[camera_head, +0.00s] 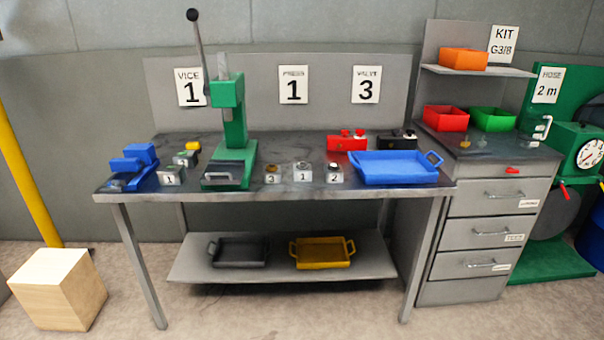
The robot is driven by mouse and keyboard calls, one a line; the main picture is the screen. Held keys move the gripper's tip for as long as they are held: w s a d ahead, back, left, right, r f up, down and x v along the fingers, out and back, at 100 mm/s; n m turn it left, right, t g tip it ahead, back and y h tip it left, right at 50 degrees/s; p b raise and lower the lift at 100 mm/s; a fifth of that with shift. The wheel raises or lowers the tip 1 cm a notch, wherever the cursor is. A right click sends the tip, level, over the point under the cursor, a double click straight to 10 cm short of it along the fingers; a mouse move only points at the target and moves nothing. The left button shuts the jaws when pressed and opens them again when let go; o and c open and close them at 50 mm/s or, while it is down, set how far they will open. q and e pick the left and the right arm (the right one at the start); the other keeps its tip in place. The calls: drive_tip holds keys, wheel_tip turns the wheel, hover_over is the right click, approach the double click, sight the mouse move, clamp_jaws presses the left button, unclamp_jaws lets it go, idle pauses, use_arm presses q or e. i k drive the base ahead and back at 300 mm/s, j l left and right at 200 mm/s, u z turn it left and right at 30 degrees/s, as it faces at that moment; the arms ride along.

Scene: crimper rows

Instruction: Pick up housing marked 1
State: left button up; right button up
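A small grey block marked 1 (302,172) sits on the workbench (300,190), in the middle of a row. A block marked 3 (272,174) is to its left and a block marked 2 (334,173) to its right, with small gaps between them. Another grey block marked 1 (171,177) sits farther left, beside the blue vice (135,165). I cannot tell from their look alone which of the two is the housing. Neither of my grippers is in view.
A green press (235,130) with a long lever stands left of the row. A blue tray (395,168) lies to the right, with red (347,142) and black (397,139) valve-like units behind. A wooden cube (58,290) stands on the floor at left.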

sight(305, 175)
drive_tip(key=i+j+z, duration=0.1)
drive_tip(key=i+j, duration=0.35)
drive_tip(key=j, duration=0.15)
drive_tip(key=i+j+z, duration=0.25)
drive_tip(key=i+j, duration=0.2)
drive_tip(key=j, duration=0.2)
drive_tip(key=i+j+z, duration=0.1)
drive_tip(key=j, duration=0.3)
drive_tip(key=i+j, duration=0.3)
drive_tip(key=i+j+z, duration=0.15)
drive_tip(key=j, duration=0.25)
